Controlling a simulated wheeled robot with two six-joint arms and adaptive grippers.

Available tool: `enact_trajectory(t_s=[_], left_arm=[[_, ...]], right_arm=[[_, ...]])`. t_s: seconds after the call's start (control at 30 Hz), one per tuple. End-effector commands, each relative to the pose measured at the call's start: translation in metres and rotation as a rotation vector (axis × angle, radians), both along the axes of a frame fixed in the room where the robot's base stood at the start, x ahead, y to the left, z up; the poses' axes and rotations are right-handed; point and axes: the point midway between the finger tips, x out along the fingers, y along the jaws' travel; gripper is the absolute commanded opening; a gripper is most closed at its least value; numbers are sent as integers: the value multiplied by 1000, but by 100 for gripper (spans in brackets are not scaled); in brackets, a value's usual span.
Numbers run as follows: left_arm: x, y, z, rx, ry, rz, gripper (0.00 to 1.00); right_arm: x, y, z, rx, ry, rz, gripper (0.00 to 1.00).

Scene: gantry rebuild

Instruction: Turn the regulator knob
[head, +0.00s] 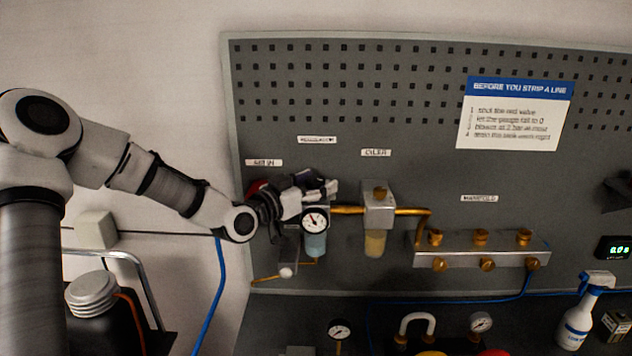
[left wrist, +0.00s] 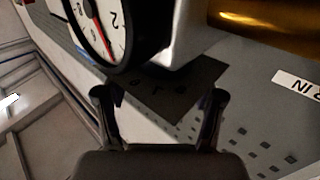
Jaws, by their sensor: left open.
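The regulator's round white gauge (head: 314,220) sits on the grey pegboard, above a pale blue bowl (head: 314,246). My left gripper (head: 328,188) is open, just above the gauge and in front of the regulator's top. I cannot make out the regulator knob; my gripper covers that area in the head view. In the left wrist view the gauge (left wrist: 108,25) is large at the top, beyond and above the open fingers (left wrist: 160,97). A dark plate with faint marks (left wrist: 178,88) shows between the fingertips. No held object shows. My right gripper is not in view.
A red part (head: 257,187) is close behind my left wrist. The oiler (head: 379,205) and brass pipe stand right of the regulator, then the manifold (head: 480,252). A blue hose (head: 214,290) hangs below my arm. A spray bottle (head: 578,318) stands lower right.

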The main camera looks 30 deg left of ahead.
Motion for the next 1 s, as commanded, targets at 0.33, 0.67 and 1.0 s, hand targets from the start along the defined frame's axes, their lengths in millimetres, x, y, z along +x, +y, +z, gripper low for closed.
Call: enact_trajectory(t_s=[0.33,0.67,1.0], left_arm=[[1,0,-1,-2,0,0,32],[1,0,0,-1,-2,6,7],[1,-1,-2,3,-4,116,7]], right_arm=[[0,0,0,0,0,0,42],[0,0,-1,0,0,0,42],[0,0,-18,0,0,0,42]])
